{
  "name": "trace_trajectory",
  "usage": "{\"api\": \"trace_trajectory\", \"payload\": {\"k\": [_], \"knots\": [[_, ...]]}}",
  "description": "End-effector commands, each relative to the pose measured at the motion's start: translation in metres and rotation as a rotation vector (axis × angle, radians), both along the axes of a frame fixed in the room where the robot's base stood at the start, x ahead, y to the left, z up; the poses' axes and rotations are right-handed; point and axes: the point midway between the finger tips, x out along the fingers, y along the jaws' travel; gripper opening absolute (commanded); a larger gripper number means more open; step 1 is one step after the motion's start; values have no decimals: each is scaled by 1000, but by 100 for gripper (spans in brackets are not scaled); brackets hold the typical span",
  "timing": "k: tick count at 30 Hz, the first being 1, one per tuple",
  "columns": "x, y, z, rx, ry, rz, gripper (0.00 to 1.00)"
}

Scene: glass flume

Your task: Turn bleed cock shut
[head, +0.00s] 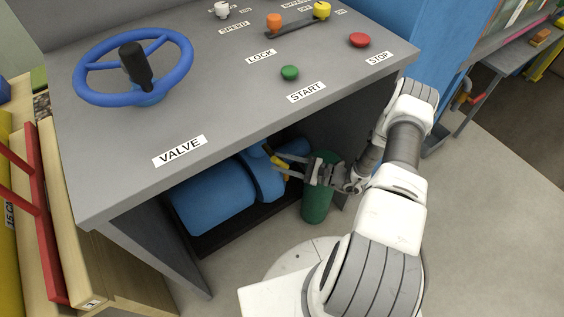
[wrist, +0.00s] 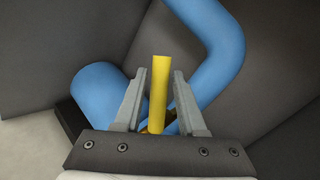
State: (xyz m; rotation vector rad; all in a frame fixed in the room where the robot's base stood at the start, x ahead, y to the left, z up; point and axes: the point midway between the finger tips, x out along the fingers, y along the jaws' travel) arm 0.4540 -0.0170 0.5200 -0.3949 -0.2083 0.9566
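The bleed cock's yellow handle (head: 278,160) shows under the console, by the blue pipework. In the wrist view the yellow handle (wrist: 158,90) stands upright in the picture, between the two fingers of my gripper (wrist: 159,92). There is a gap on each side of it, so the fingers are open and do not appear to touch it. In the head view my gripper (head: 291,172) reaches under the console from the right. The cock's body is mostly hidden behind the gripper.
A blue pipe (wrist: 222,45) bends close by on the right in the wrist view, and a blue cylinder (wrist: 97,88) is at left. A green bin (head: 317,203) stands behind my gripper. Open floor (head: 480,220) lies at right.

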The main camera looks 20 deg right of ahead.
Motion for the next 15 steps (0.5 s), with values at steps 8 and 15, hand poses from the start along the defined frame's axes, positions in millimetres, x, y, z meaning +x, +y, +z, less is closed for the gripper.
{"api": "trace_trajectory", "payload": {"k": [8, 15], "knots": [[0, 0, 0, 0, 0, 0, 4], [0, -1, 0, 0, 0, 0, 0]]}}
